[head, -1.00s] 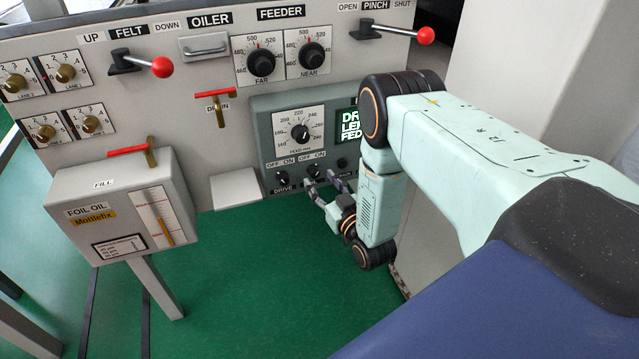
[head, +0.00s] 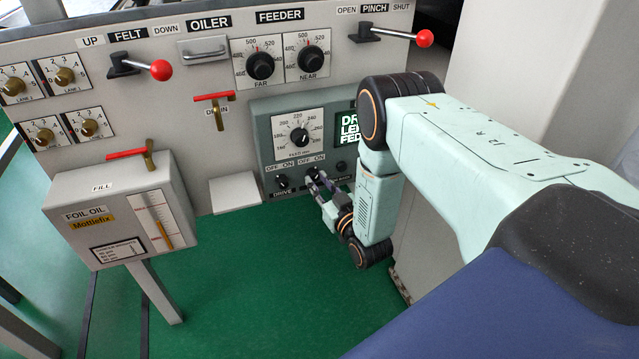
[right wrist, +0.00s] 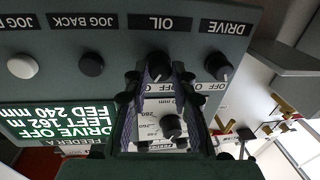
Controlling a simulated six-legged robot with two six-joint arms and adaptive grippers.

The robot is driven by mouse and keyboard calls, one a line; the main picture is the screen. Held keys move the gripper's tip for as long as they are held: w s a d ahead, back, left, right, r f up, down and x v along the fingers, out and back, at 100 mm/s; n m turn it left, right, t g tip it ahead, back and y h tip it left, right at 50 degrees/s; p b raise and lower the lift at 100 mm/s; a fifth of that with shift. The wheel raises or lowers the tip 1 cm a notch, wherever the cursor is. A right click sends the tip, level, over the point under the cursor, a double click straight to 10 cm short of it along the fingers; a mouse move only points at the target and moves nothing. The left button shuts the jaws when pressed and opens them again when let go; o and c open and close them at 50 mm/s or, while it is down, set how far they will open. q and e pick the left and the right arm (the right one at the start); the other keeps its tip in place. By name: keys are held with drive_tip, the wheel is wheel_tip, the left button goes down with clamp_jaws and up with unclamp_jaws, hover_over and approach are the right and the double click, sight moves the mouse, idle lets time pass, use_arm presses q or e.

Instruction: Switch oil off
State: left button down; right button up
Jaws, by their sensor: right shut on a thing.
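The oil switch is a small black knob (head: 313,173) under an OFF/ON label on the grey-green control box (head: 257,135). In the right wrist view, which shows the panel upside down, the knob (right wrist: 158,65) sits by the OIL label. My right gripper (head: 318,181) is shut on this knob, with one finger on each side of it in the wrist view (right wrist: 160,80). The fingers partly hide the OFF/ON label, and I cannot tell clearly where the knob points. My left gripper is not in view.
The drive knob (head: 282,182) is close beside the oil knob. A black jog-back button (right wrist: 90,64) and a white button (right wrist: 22,66) are on its other side. A display (right wrist: 45,124) reads DRIVE OFF. The foil oil tank (head: 120,218) stands at left, above open green floor.

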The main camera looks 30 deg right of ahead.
clamp_jaws()
drive_tip(key=shift+r+n+p, duration=0.15)
drive_tip(key=shift+n+p, duration=0.85)
drive_tip(key=shift+n, duration=0.2)
drive_tip(key=n+g+p, duration=0.1)
drive_tip(key=n+p, duration=0.1)
drive_tip(key=n, duration=0.1)
drive_tip(key=shift+r, duration=0.1)
drive_tip(key=n+p, duration=0.2)
drive_tip(key=n, duration=0.1)
drive_tip(key=shift+h, duration=0.3)
drive_tip(key=shift+n+g+p, duration=0.3)
drive_tip(key=shift+n+p, duration=0.1)
drive_tip(key=shift+n, duration=0.9)
drive_tip(key=o, duration=1)
unclamp_jaws()
